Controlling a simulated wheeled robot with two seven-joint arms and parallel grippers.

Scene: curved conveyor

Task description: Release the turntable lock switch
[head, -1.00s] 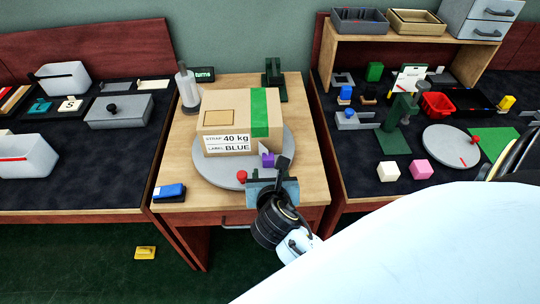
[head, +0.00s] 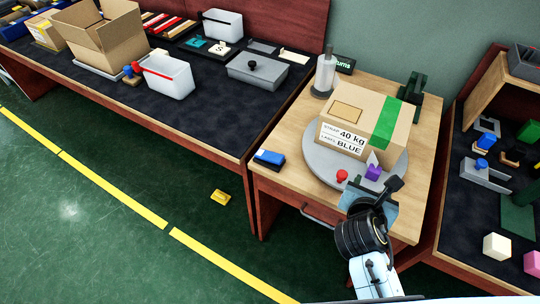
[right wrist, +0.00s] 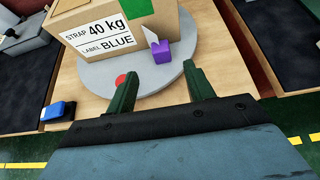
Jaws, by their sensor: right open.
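A grey round turntable (head: 318,163) on the small wooden table carries a closed cardboard box (head: 365,122) with a green strap. A red knob (head: 341,176) sits at the turntable's front edge, and a purple block (head: 373,172) holding a white card stands to its right. My right gripper (head: 376,184) is open and empty just in front of the turntable. In the right wrist view, the red knob (right wrist: 121,79) shows just beyond the left fingertip of the open gripper (right wrist: 161,90); I cannot tell whether they touch. My left gripper is not in view.
A blue block-like object (head: 269,158) lies at the table's left front corner. A white roll (head: 325,75) and a dark green stand (head: 409,88) stand at the back. A yellow object (head: 221,197) lies on the floor. Dark-topped benches flank the table.

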